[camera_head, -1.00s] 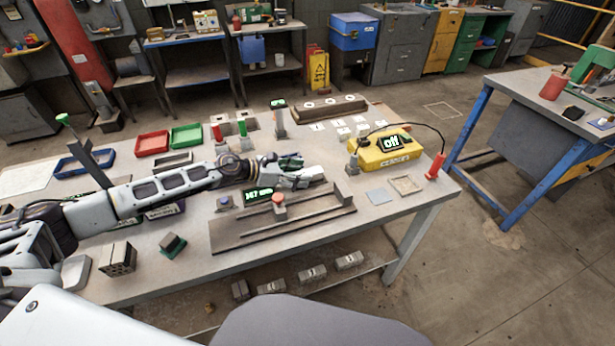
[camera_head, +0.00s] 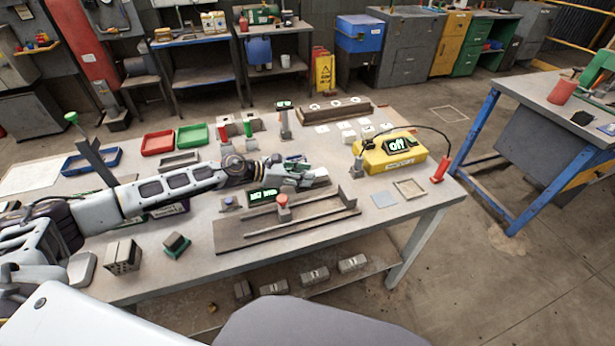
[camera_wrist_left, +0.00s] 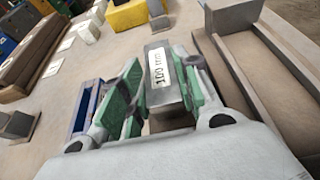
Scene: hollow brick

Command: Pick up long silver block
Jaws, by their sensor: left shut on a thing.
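A silver block (camera_wrist_left: 158,68) labelled "100 mm" sits between the green-padded fingers of my left gripper (camera_wrist_left: 157,84) in the left wrist view. The gripper is shut on it. In the head view my left gripper (camera_head: 303,174) is over the middle of the workbench, just behind the brown rail fixture (camera_head: 240,236). The block is hard to make out there, partly hidden by the fingers. I cannot tell whether its underside touches the bench. My right gripper is in neither view.
A yellow box (camera_head: 390,160) reading "off" stands to the right, with a cable to a red handle (camera_head: 441,168). A display (camera_head: 263,196) and a red-topped post (camera_head: 282,208) stand near the fixture. Red (camera_head: 158,143) and green (camera_head: 193,137) trays are behind my arm.

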